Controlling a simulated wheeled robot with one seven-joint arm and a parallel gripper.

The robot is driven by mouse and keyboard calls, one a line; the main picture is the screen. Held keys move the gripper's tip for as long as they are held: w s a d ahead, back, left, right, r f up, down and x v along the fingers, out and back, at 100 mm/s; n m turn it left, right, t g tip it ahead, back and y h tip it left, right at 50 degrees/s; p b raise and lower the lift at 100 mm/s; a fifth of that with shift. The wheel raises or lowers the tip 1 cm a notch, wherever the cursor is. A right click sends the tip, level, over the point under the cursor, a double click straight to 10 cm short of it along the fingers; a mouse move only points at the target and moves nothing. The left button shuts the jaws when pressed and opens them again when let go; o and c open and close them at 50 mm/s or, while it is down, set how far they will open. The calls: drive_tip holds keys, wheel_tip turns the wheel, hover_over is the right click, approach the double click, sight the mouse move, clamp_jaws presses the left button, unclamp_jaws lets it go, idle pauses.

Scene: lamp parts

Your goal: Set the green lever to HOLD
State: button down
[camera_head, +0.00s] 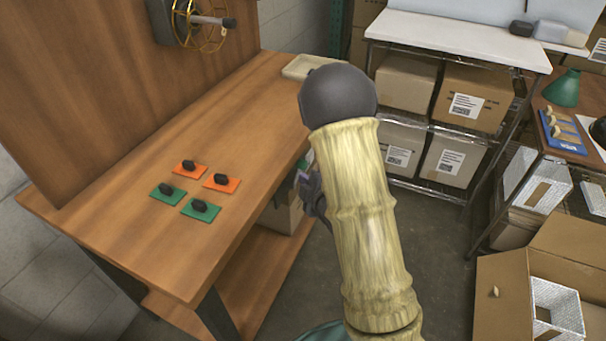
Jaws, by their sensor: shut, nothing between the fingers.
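Two green plates, one at left (168,190) and one nearer the front (200,209), lie on the wooden table, each with a black knob or lever on top. I cannot tell which is the green lever, and no HOLD marking is legible. My gripper (311,192) shows only as dark parts beside my bamboo-patterned arm, past the table's right edge and well right of the plates. It is shut and empty; its fingertips are mostly hidden behind the arm.
Two orange plates (190,168) with black knobs lie just behind the green ones. A reel (205,22) is mounted on the upright panel (110,95). A pale tray (302,66) sits at the table's far end. Shelves with boxes (467,92) stand behind my arm. The table's middle is clear.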

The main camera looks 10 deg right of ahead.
sight(302, 169)
drive_tip(key=w+f, duration=0.1)
drive_tip(key=w, duration=0.1)
drive_tip(key=w+f, duration=0.1)
drive_tip(key=w, duration=0.2)
drive_tip(key=w+d+f, duration=0.1)
drive_tip(key=w, duration=0.1)
drive_tip(key=shift+w+f+b, duration=0.25)
drive_tip(key=shift+w+b, duration=0.1)
drive_tip(key=shift+w, duration=0.05)
drive_tip(key=shift+w+a, duration=0.1)
drive_tip(key=shift+a, duration=0.05)
